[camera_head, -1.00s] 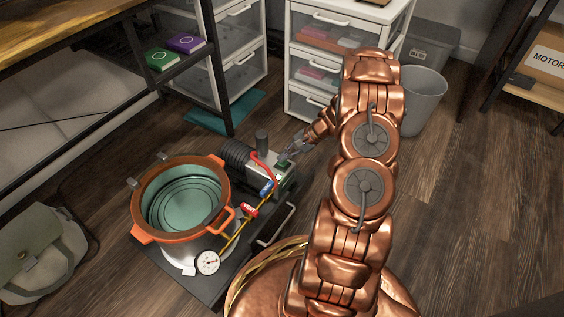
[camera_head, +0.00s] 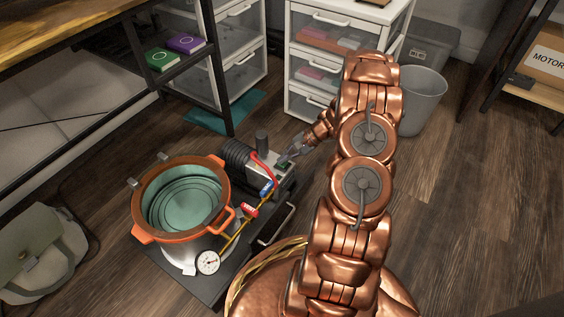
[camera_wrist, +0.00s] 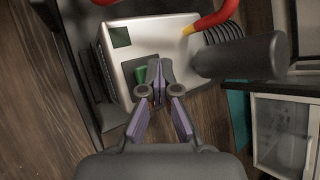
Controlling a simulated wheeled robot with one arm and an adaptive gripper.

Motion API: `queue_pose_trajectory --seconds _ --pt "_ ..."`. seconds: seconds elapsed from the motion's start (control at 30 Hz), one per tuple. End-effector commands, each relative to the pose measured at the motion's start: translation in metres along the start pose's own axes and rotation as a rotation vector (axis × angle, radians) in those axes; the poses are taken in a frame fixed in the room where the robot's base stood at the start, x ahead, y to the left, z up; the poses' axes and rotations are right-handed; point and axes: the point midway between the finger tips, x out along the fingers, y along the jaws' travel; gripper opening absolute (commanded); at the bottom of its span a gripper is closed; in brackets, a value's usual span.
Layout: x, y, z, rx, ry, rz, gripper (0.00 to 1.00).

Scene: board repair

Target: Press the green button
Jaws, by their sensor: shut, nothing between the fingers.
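The pump (camera_head: 262,170) has a light metal housing and a dark ribbed motor, and it sits beside the orange-rimmed pot. In the wrist view its pale housing (camera_wrist: 150,42) lies under my fingertips. A bright green button (camera_wrist: 141,75) shows just left of my fingertips and is partly covered by them; I cannot tell if they touch it. A small green patch (camera_head: 284,165) shows at my fingertips in the head view. My gripper (camera_wrist: 161,75) is shut and empty, pointing at the housing. It also shows in the head view (camera_head: 287,158).
A dark green square (camera_wrist: 120,37) is on the housing. A dark cylinder (camera_wrist: 245,57) stands close right of my fingers, with a red hose (camera_wrist: 215,16) beyond. The orange-rimmed pot (camera_head: 222,187) and gauge (camera_head: 208,262) are left of the pump. White drawers (camera_head: 300,98) stand behind.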

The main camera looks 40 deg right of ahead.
Motion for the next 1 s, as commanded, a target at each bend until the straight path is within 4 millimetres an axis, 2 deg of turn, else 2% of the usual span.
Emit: queue_pose_trajectory --seconds 0.63,1.0 --pt "-0.008 -0.005 0.005 0.0 0.0 0.0 0.0" --pt "-0.027 -0.02 0.019 0.0 0.001 0.0 0.0"
